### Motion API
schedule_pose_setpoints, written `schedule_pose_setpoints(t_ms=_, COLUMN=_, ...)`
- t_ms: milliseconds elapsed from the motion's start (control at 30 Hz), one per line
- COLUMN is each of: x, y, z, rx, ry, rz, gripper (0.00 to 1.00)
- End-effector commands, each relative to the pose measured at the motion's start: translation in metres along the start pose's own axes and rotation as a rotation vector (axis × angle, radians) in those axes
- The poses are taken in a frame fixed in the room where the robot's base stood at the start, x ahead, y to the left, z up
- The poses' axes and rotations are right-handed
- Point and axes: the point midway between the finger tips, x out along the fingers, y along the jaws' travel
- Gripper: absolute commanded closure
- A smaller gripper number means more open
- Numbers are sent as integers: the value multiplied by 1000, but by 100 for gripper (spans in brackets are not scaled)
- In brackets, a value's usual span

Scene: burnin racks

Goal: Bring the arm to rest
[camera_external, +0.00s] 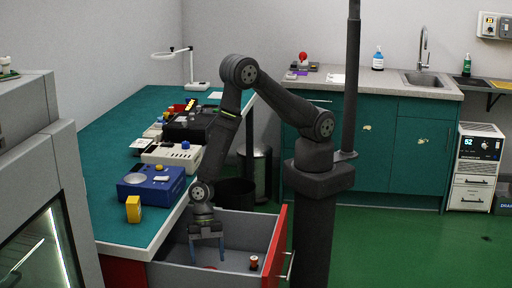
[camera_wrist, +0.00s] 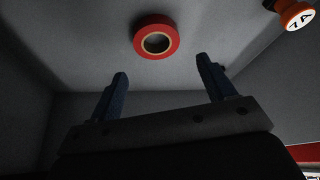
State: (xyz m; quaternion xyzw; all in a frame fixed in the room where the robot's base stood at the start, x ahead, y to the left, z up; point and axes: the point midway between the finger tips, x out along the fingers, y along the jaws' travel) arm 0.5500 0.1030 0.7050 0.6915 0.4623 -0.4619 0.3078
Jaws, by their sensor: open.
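My gripper (camera_external: 207,247) reaches down into an open grey drawer with a red front (camera_external: 277,245). In the wrist view my gripper (camera_wrist: 166,88) shows two blue fingers spread apart with nothing between them. A red tape roll (camera_wrist: 156,36) lies on the drawer floor, just beyond the fingertips and apart from them. An orange-red cylinder (camera_wrist: 294,14) with a white marked top is at the upper right of the wrist view. It appears as a small red item (camera_external: 253,262) in the drawer in the external view.
The green-topped bench (camera_external: 110,150) beside the drawer carries a blue box (camera_external: 152,186), a yellow block (camera_external: 133,209), a white device (camera_external: 172,156) and a dark case (camera_external: 190,125). A grey cabinet (camera_external: 30,130) stands at the left. A dark vertical pole (camera_external: 352,80) rises beside my arm. Green floor at right is clear.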

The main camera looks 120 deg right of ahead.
Motion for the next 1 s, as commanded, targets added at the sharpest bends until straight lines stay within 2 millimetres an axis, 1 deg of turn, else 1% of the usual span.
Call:
schedule_pose_setpoints(t_ms=67, x=-3, y=1, z=-2, rx=-1, ry=1, rz=2, gripper=25)
schedule_pose_setpoints(t_ms=367, x=-4, y=0, z=-2, rx=-1, ry=1, rz=1, gripper=25)
schedule_pose_setpoints(t_ms=533, x=-12, y=0, z=-5, rx=-1, ry=1, rz=2, gripper=25)
schedule_pose_setpoints(t_ms=667, x=-30, y=1, z=-5, rx=-1, ry=2, rz=3, gripper=25)
schedule_pose_setpoints(t_ms=1000, x=-86, y=1, z=-5, rx=-1, ry=2, rz=3, gripper=25)
